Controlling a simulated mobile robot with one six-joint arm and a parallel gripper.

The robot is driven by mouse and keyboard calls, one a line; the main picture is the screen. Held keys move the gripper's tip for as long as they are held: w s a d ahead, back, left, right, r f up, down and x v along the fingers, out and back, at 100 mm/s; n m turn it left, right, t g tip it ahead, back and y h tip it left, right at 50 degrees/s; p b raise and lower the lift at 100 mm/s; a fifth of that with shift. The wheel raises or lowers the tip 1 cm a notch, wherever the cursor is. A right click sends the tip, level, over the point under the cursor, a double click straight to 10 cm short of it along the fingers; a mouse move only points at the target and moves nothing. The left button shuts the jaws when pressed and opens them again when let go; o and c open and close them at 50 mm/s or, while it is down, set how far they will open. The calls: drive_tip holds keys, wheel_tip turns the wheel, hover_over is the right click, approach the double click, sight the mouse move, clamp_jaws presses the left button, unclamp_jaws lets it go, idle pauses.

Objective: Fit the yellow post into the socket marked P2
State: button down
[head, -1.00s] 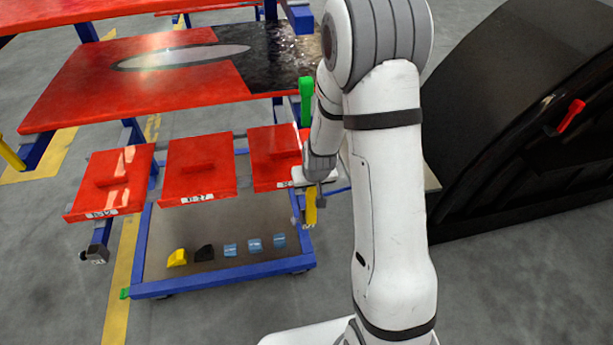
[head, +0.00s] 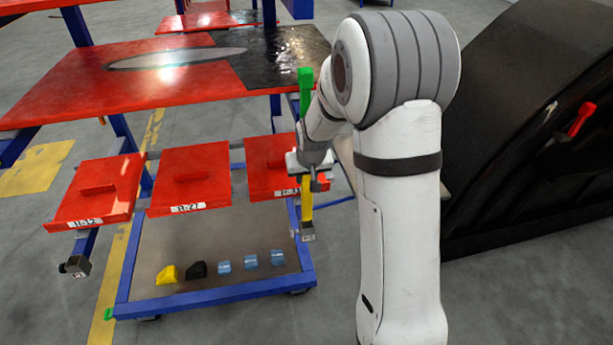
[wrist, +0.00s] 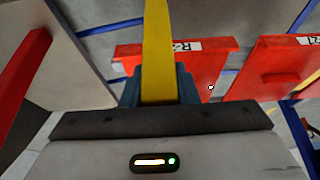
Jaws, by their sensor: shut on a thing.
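The yellow post (head: 306,211) hangs upright below my gripper (head: 307,188) at the right front of the cart. In the wrist view the post (wrist: 157,45) runs between the blue fingers of my gripper (wrist: 158,88), which are shut on it. In the head view the post's lower end meets a small grey socket block (head: 305,234) at the cart's right side; I cannot tell whether it is inside or just in front.
Red labelled panels (head: 190,180) line the cart's upper front. A green upright part (head: 305,95) stands behind my wrist. A large black shell (head: 540,120) fills the right.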

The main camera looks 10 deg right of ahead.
sight(306, 198)
drive_tip(key=shift+f+b, duration=2.2)
drive_tip(key=shift+f, duration=0.7)
drive_tip(key=shift+f+b, duration=1.5)
drive_tip(key=shift+f, duration=0.05)
drive_tip(key=c, duration=1.1)
unclamp_jaws()
drive_tip(key=shift+o, duration=0.2)
drive_tip(key=p+v, duration=0.1)
drive_tip(key=v, duration=0.7)
drive_tip(key=shift+p, duration=0.4)
drive_tip(key=shift+s+r, duration=0.15)
drive_tip(key=shift+r, duration=0.15)
drive_tip(key=s+r+g+p, duration=0.1)
drive_tip(key=s+r+p, duration=1.7)
drive_tip(key=s+r, duration=0.7)
drive_tip(key=shift+s+r+g, duration=0.3)
drive_tip(key=shift+r+g, duration=0.1)
drive_tip(key=shift+r, duration=0.45)
